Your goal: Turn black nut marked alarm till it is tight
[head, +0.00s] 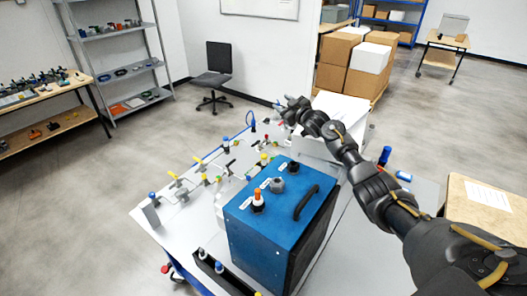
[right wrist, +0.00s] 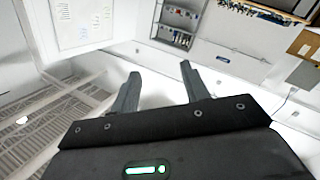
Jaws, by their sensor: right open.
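The blue analyser box (head: 262,237) stands on the table with several fittings on its top and small white labels beside them. The label print is too small to read. A black fitting with an orange and white piece on top (head: 258,198) is nearest, a grey nut (head: 278,185) is in the middle, and a dark nut (head: 293,168) is farthest. I cannot tell which is marked alarm. My right gripper (head: 287,108) is beyond the box, raised above the far part of the table. In the right wrist view its fingers (right wrist: 160,88) are apart with nothing between them. My left gripper is out of view.
A black handle (head: 306,202) rises from the box top at the right. The pale table (head: 185,235) holds several small valves and fittings to the left. A white box (head: 342,108) stands behind, near my right arm.

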